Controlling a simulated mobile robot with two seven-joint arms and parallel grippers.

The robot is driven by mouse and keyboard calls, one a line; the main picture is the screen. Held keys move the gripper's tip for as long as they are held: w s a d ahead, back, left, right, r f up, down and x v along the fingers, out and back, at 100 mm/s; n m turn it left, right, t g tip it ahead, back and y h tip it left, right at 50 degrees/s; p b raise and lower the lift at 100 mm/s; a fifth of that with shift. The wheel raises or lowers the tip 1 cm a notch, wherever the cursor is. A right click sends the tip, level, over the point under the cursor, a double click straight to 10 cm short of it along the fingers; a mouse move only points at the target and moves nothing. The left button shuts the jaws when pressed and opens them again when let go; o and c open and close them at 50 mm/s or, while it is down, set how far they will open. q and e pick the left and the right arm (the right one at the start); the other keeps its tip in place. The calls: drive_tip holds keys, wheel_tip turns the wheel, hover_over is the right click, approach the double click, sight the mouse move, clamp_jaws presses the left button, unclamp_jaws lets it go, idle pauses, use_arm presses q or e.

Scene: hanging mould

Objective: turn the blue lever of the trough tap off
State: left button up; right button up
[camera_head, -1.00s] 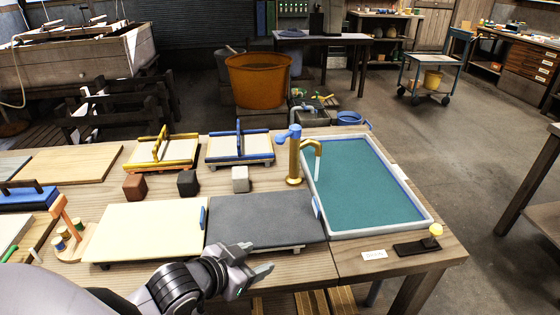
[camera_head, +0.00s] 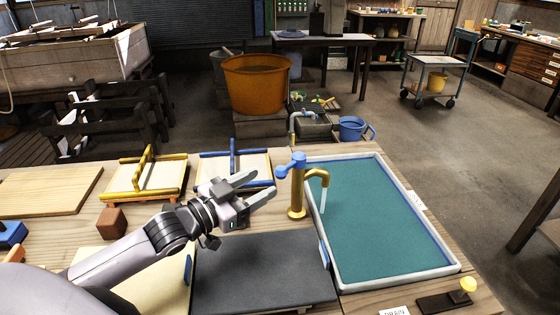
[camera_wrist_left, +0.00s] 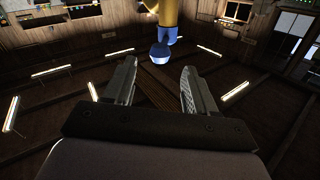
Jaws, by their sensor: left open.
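The brass trough tap (camera_head: 297,195) stands at the left edge of the trough (camera_head: 452,268). Its blue lever (camera_head: 291,165) sits on top and points left, toward my gripper. A pale stream of water (camera_head: 322,200) falls from the spout into the teal water (camera_head: 375,220). My left gripper (camera_head: 267,185) is open and empty, with its fingertips just left of the lever and apart from it. In the left wrist view the blue lever's rounded end (camera_wrist_left: 160,53) shows just beyond and between the open fingertips (camera_wrist_left: 158,64). My right gripper is not in view.
A grey felt board (camera_head: 265,270) lies below my left arm. Behind the gripper are a blue-barred frame (camera_head: 232,155) and a yellow-barred frame (camera_head: 148,175). A drain label (camera_head: 394,311) and a yellow knob (camera_head: 468,284) are at the front right. Open air surrounds the tap's top.

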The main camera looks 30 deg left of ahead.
sight(281, 170)
use_arm(q)
drive_tip(key=shift+x, duration=0.95)
drive_tip(key=shift+p+x, duration=0.3)
drive_tip(key=shift+x, duration=2.35)
clamp_jaws()
